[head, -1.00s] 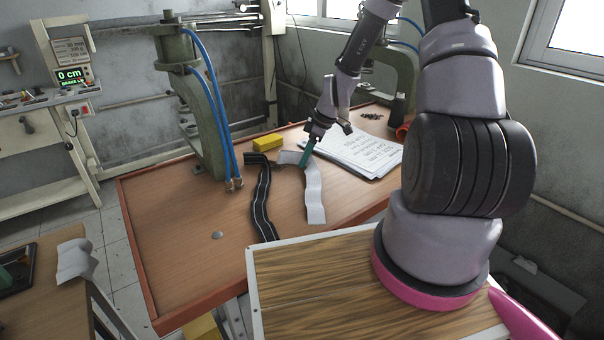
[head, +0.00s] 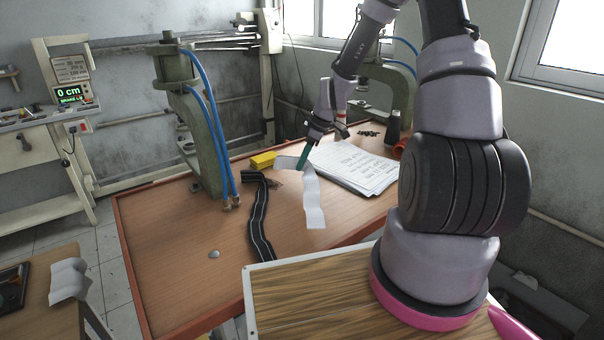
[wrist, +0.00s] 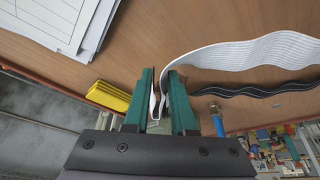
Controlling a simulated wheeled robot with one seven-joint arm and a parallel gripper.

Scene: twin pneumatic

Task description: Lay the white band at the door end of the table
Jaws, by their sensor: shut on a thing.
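The white band (head: 313,200) is a long wavy strip over the wooden table (head: 170,250). My gripper (head: 303,162) is shut on it near its far end. A short end sticks out to the left of the fingers, and the long part runs toward the front of the table. In the wrist view the green fingers of my gripper (wrist: 162,80) pinch the white band (wrist: 250,55), which bends out of them and runs right. The held part looks raised slightly; its exact height cannot be told. No door shows.
A black band with pale lines (head: 258,225) lies just left of the white one. A yellow block (head: 262,160) sits behind, papers (head: 355,165) to the right. A green press (head: 205,150) with blue hoses stands left. The table's front left is mostly clear.

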